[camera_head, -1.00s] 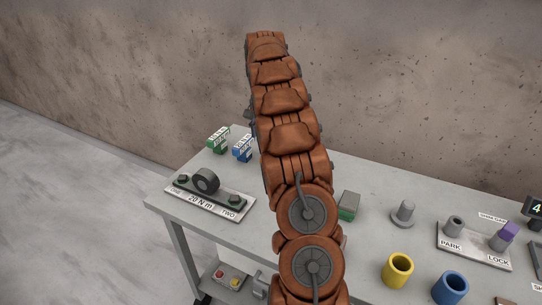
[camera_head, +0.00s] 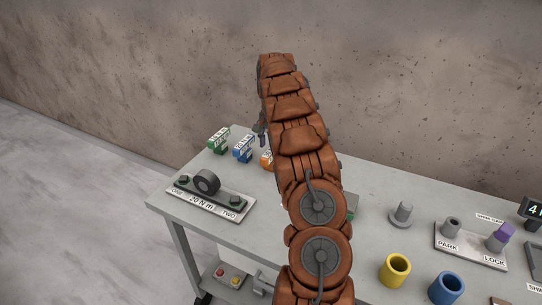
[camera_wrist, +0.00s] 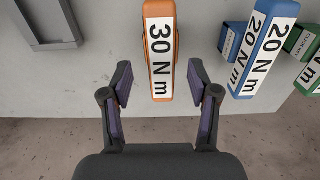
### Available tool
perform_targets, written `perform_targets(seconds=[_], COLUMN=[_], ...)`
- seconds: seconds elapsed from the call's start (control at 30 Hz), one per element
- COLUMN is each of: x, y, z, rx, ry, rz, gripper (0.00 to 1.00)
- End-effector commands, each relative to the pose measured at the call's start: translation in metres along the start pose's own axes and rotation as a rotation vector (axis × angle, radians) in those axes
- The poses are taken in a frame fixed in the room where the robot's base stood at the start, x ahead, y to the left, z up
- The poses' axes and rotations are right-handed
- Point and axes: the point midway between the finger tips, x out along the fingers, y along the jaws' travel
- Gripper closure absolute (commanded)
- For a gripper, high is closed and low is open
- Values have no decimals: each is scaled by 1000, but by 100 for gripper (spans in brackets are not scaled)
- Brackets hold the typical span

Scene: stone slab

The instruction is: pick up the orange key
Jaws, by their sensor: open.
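The orange key (camera_wrist: 160,95) is a block with a white "30 N m" label. In the wrist view it stands at the middle, with its near end between the two fingers. My gripper (camera_wrist: 160,82) is open, with dark fingers on the left and right of the orange key and a gap on each side. In the head view only a small part of the orange key (camera_head: 266,159) shows, left of my arm. My fingers are mostly hidden there behind the arm.
A blue "20 N m" key (camera_wrist: 262,45) and a green key (camera_wrist: 308,60) stand to the right in the wrist view. A grey tray-like frame (camera_wrist: 47,22) lies at upper left. In the head view a torque plate (camera_head: 210,197) and yellow (camera_head: 395,270) and blue (camera_head: 447,288) cups stand on the table.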

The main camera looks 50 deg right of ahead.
Motion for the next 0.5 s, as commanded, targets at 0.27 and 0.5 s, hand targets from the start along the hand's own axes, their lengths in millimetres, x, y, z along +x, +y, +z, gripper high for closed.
perform_targets(seconds=[0.27, 0.5], x=[32, 35], y=[-1, -2], z=[0, 0], rx=[1, 1], ry=[-3, 1], rz=[1, -1], gripper=[40, 40])
